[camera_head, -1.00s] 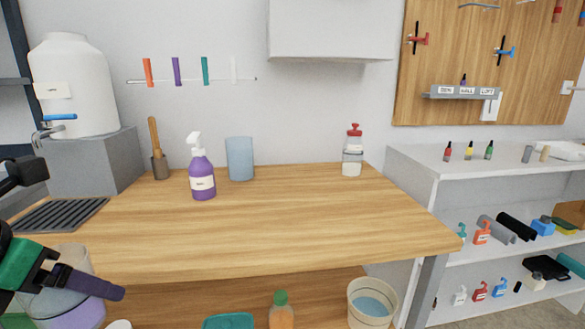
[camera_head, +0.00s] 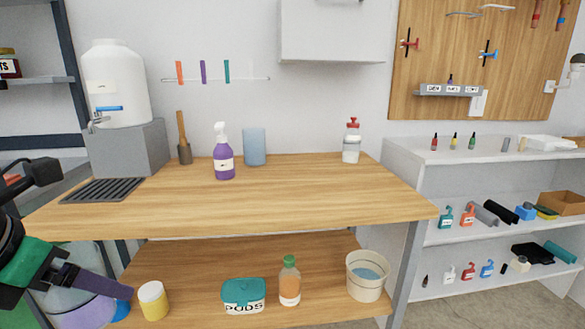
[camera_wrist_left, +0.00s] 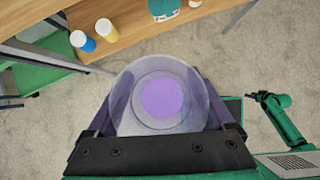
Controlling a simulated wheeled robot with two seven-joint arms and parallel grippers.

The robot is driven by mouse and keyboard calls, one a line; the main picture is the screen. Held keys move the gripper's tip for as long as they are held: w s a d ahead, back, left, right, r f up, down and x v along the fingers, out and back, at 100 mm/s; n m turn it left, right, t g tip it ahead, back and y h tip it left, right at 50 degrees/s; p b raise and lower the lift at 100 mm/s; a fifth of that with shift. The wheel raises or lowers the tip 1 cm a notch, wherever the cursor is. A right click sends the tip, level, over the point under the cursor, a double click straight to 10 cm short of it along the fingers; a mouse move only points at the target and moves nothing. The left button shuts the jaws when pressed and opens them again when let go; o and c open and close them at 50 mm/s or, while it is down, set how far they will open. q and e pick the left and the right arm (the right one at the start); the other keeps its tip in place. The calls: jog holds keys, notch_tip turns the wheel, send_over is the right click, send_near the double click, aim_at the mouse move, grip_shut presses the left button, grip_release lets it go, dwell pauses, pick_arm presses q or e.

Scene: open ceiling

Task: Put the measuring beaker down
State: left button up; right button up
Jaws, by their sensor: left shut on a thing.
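The measuring beaker (camera_head: 62,289) is a clear vessel with purple liquid inside, low at the left edge of the head view. My left gripper (camera_head: 92,281) is shut on it and holds it in front of the wooden table, below the level of the tabletop (camera_head: 290,200). In the left wrist view the beaker (camera_wrist_left: 160,97) sits between the two fingers, seen from above, with floor around and beneath it. Part of the beaker is hidden behind the finger in the head view. My right gripper does not show.
The tabletop holds a purple spray bottle (camera_head: 223,160), a blue cup (camera_head: 255,147) and a red-capped bottle (camera_head: 351,142); its front middle is clear. The lower shelf holds a yellow jar (camera_head: 152,300), a teal pods box (camera_head: 243,295), an orange bottle (camera_head: 289,282) and a bucket (camera_head: 367,278).

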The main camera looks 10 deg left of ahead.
pick_arm(q)
jog(key=shift+w+f+m, duration=0.15)
jog(key=shift+w+m, duration=0.15)
jog(key=w+d+f+m+g+h, duration=0.35)
jog(key=f+m, duration=0.25)
jog(key=m, duration=0.3)
jog(key=w+d+f+m+g+h, duration=0.2)
jog(key=w+f+m+g+h, duration=0.15)
jog(key=f+m, duration=0.35)
jog(key=d+f+m+g+y, duration=0.6)
jog(key=d+f+m, duration=0.45)
jog(key=m, duration=0.95)
notch_tip(320, 180, up, 12)
jog(key=a+p, duration=0.1)
jog(key=p, duration=2)
jog(key=shift+w+a+y, duration=0.15)
jog(key=shift+w+y, duration=0.15)
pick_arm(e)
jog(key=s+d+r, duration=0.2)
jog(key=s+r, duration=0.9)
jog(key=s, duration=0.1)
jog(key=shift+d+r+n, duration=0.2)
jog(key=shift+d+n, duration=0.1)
